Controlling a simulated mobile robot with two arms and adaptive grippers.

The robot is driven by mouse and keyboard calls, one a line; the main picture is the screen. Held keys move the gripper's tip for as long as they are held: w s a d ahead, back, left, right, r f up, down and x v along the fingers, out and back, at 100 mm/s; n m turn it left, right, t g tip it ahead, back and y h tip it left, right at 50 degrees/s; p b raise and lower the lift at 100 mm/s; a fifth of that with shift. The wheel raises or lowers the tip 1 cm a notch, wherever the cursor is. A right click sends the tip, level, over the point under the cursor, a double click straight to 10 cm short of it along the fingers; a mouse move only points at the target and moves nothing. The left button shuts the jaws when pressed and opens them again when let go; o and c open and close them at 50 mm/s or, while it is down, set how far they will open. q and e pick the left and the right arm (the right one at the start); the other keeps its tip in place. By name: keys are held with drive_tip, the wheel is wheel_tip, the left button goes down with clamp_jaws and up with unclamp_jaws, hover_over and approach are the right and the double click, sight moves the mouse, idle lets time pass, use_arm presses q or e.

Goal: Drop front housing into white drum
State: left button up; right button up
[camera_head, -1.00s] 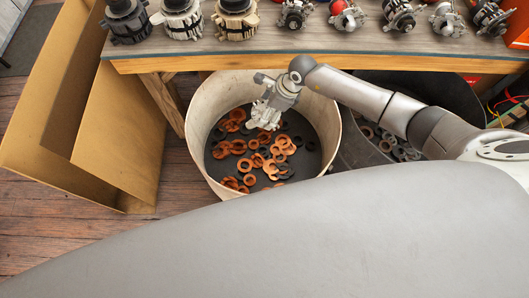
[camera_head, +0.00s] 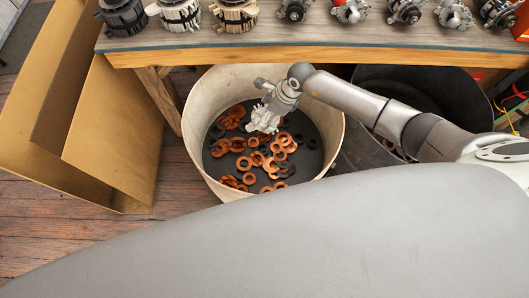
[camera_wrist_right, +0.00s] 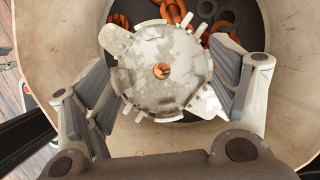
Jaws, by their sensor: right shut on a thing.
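The white drum (camera_head: 198,105) stands on the floor in front of the bench, with several copper-coloured and black rings on its dark bottom. My right gripper (camera_head: 266,113) reaches over its opening from the right. In the right wrist view the front housing (camera_wrist_right: 150,75), a pale, worn metal disc with lugs and a central hole, sits between the fingers of my right gripper (camera_wrist_right: 165,95). The gripper is shut on it, and it hangs above the rings within the drum's rim. My left gripper is not in view.
A wooden bench (camera_head: 330,55) runs behind the drum, carrying several alternator parts. An open cardboard box (camera_head: 112,130) stands left of the drum. A dark bin (camera_head: 440,90) is at the right, partly behind my arm. Wooden floor shows at lower left.

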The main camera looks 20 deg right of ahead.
drive_tip(key=o, duration=1.3)
drive_tip(key=shift+c, duration=0.2)
drive_tip(key=v, duration=1.2)
